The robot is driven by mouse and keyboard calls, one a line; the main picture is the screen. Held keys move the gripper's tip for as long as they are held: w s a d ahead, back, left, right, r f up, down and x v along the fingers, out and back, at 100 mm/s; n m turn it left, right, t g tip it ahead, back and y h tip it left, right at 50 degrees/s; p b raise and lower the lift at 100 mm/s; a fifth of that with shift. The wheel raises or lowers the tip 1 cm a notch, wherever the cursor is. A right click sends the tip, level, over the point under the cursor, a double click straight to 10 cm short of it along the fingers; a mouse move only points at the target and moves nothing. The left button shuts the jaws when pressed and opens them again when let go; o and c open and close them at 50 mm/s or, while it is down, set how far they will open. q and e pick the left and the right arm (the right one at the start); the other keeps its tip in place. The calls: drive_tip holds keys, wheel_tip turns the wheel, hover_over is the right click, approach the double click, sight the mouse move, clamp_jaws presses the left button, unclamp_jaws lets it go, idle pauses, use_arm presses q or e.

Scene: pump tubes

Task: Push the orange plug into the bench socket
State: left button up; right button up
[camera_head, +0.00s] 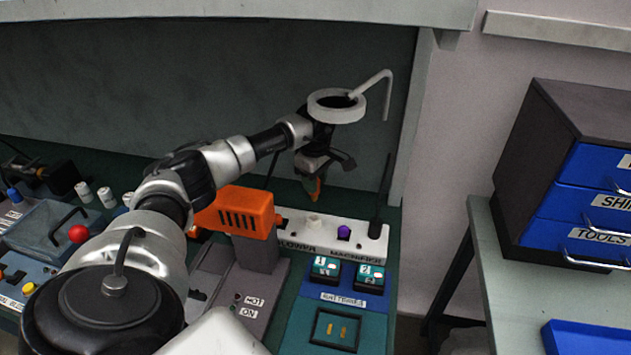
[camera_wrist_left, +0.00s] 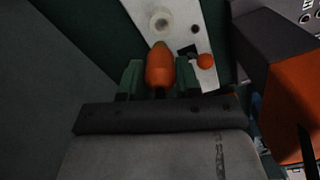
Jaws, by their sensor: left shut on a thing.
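My left gripper (camera_head: 318,172) hangs above the back of the bench, fingers pointing down. It is shut on the orange plug (camera_head: 314,187). In the left wrist view the plug (camera_wrist_left: 160,68) sits between the two greenish fingers, its tip pointing towards a white round socket (camera_wrist_left: 161,21). The socket is on a pale strip (camera_wrist_left: 183,12). In the head view the strip (camera_head: 372,244) runs along the bench, and the white socket (camera_head: 313,221) stands on it below the plug. The plug appears above the strip, apart from it. My right gripper is not in view.
A purple plug (camera_head: 344,232) and a dark upright rod (camera_head: 381,195) stand on the strip. An orange-topped device (camera_head: 237,212) stands left of the socket. A small orange round piece (camera_wrist_left: 206,61) shows beside the strip's dark opening. Two teal switches (camera_head: 347,272) lie in front.

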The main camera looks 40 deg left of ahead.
sight(314, 200)
use_arm(q)
wheel_tip(314, 200, down, 4)
drive_tip(key=b, duration=0.2)
drive_tip(key=shift+s+a+b, duration=0.15)
drive_tip(key=shift+b, duration=0.15)
drive_tip(key=shift+f+b, duration=0.3)
drive_tip(key=shift+f, duration=0.35)
drive_tip(key=shift+d+f+b, duration=0.2)
drive_tip(key=shift+f+b, duration=1.1)
drive_tip(key=shift+f, duration=0.35)
idle(0.8)
drive_tip(key=shift+f, duration=0.1)
